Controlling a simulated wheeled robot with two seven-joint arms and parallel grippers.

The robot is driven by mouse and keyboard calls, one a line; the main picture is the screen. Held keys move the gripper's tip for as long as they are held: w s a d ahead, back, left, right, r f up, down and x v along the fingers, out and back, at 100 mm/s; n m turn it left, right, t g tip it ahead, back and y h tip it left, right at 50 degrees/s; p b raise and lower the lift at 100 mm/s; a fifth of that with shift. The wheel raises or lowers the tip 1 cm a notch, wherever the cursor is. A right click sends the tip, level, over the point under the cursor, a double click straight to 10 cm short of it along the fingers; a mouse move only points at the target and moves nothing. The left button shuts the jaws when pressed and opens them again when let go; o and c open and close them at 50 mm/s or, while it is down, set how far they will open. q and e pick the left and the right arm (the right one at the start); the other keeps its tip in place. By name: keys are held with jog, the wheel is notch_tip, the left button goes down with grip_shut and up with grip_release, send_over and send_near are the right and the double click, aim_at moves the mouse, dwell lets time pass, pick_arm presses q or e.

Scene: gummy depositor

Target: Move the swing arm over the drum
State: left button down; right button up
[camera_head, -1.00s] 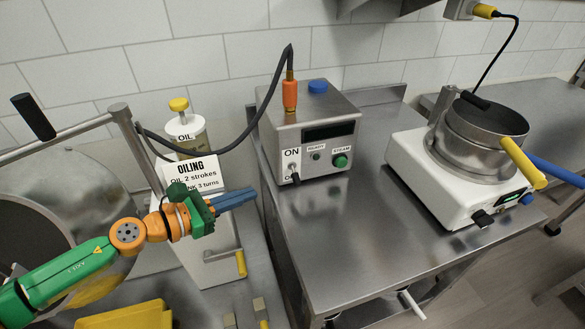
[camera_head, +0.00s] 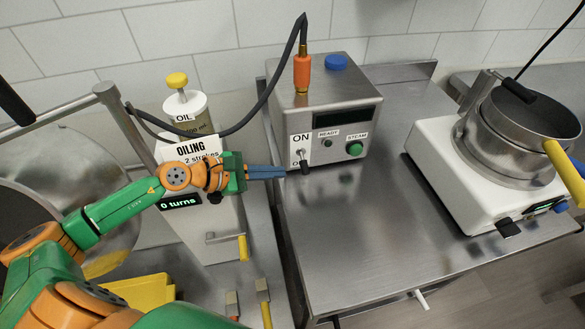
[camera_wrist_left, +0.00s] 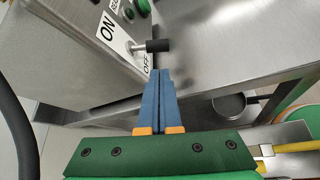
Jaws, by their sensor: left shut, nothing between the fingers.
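A metal bar (camera_head: 65,129), which seems to be the swing arm, runs left from the top of an upright post at the left of the head view. A black handle (camera_head: 12,104) shows at the left edge. The large round drum (camera_head: 22,208) lies below the bar, partly hidden by my left arm. My left gripper (camera_head: 284,172) is shut and empty, well right of bar and drum. Its tips are close to the black-tipped ON/OFF lever (camera_head: 304,163) on the steel control box (camera_head: 330,110). In the wrist view the lever (camera_wrist_left: 157,45) is just beyond the fingertips; contact is unclear.
An oil bottle (camera_head: 190,110) and OILING sign stand behind my left arm, with a yellow-handled crank (camera_head: 243,246) below. A dark hose loops to the box. A pot (camera_head: 520,130) sits on a white base at right. The steel table's middle (camera_head: 365,215) is clear.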

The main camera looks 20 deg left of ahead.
aim_at(304, 164)
pick_arm(q)
jog(key=x, duration=0.4)
jog(key=shift+d+r+p, duration=0.1)
jog(key=shift+d+p, duration=0.1)
jog(key=shift+p, duration=0.2)
jog(key=shift+w+d+f, duration=0.25)
jog(key=shift+w+f, duration=0.1)
jog(key=shift+w, duration=0.05)
pick_arm(e)
jog(key=shift+d+r, duration=0.15)
jog(key=shift+r, duration=0.65)
pick_arm(q)
jog(key=shift+s, duration=0.1)
jog(key=shift+s+r+n+g, duration=0.1)
jog(key=shift+r+n+g, duration=0.1)
jog(key=shift+n+g, duration=0.25)
pick_arm(e)
jog(key=shift+f, duration=0.15)
